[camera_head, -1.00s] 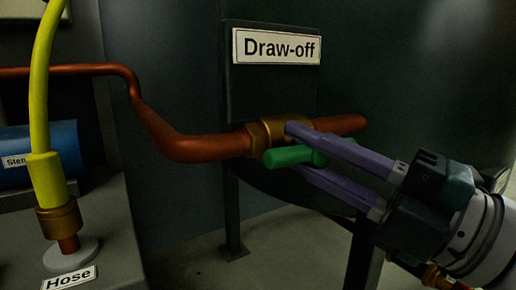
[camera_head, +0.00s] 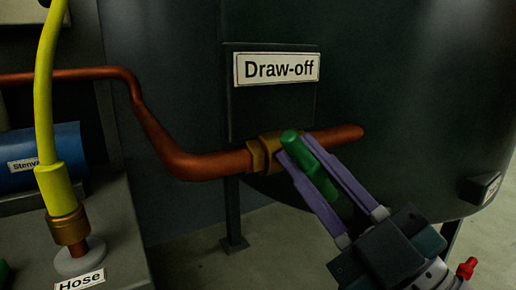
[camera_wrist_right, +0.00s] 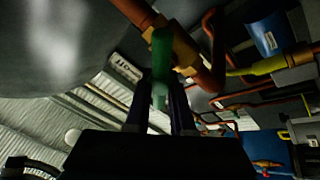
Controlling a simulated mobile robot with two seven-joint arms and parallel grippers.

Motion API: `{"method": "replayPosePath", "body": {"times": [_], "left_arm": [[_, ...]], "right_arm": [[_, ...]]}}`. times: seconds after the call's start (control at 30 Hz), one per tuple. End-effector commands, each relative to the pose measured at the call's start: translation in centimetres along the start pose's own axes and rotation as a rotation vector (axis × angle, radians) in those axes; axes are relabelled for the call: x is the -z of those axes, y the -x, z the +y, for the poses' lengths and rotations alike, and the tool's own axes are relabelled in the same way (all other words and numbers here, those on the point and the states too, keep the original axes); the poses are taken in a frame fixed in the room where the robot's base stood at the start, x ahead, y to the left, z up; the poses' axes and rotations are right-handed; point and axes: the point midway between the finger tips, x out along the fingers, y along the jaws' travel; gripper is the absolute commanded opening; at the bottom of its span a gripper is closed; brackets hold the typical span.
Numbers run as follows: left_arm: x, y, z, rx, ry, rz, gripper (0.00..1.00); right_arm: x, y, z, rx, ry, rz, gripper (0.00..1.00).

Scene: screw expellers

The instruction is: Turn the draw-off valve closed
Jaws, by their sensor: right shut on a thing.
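The draw-off valve has a green handle (camera_head: 320,168) on a brass body (camera_head: 264,154) in the copper pipe, below the "Draw-off" label (camera_head: 276,68). The handle slants from upper left to lower right, at an angle across the pipe. My right gripper (camera_head: 318,156) comes from the lower right, its two purple fingers on either side of the handle and shut on it. In the right wrist view the green handle (camera_wrist_right: 161,65) stands upright between the dark fingers, with the brass body (camera_wrist_right: 184,50) just behind it. My left gripper is not in view.
The copper pipe (camera_head: 205,166) runs left from the valve and bends upward. A yellow hose (camera_head: 45,110) rises at the left, beside a blue cylinder (camera_head: 68,148). A large dark tank (camera_head: 420,110) fills the space behind and right of the valve.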

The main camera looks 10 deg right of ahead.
Motion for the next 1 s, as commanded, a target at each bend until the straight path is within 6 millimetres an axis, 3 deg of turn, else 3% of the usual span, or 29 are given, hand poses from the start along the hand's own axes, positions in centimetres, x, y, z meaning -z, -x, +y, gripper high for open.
{"method": "replayPosePath", "body": {"times": [0.5,1.0], "left_arm": [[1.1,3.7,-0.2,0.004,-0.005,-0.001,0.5],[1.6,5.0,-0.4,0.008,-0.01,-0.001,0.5]], "right_arm": [[-0.2,0.0,0.3,-0.165,-0.402,-0.129,0.0],[-0.6,0.2,0.1,-0.233,-0.571,-0.183,0.0]]}}
